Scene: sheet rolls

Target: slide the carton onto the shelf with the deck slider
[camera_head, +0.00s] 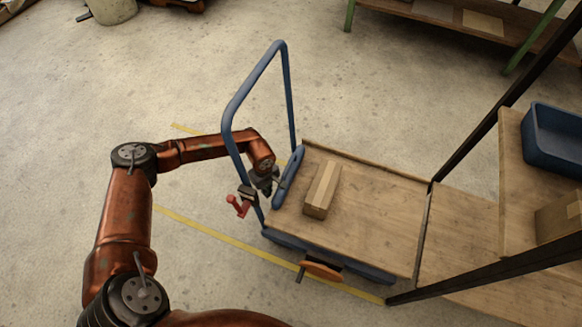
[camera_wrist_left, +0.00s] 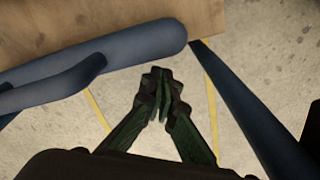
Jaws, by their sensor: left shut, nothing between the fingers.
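The brown carton (camera_head: 322,189) lies on the wooden deck (camera_head: 375,225) of a cart, towards its left end. The deck slider appears to be the blue rounded bar (camera_head: 287,180) across the deck's left end, with a gap to the carton. My left gripper (camera_head: 270,188) is beside this bar, on the side away from the carton. In the left wrist view, my gripper (camera_wrist_left: 163,108) is shut and empty, fingertips just short of the blue bar (camera_wrist_left: 120,57). The wooden shelf (camera_head: 470,250) adjoins the deck's right end. My right gripper is not in view.
The cart's blue push handle (camera_head: 232,108) arches around my left forearm; its tube (camera_wrist_left: 235,95) passes close right of my gripper. A blue bin (camera_head: 555,138) and another carton (camera_head: 560,219) stand on the upper board.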

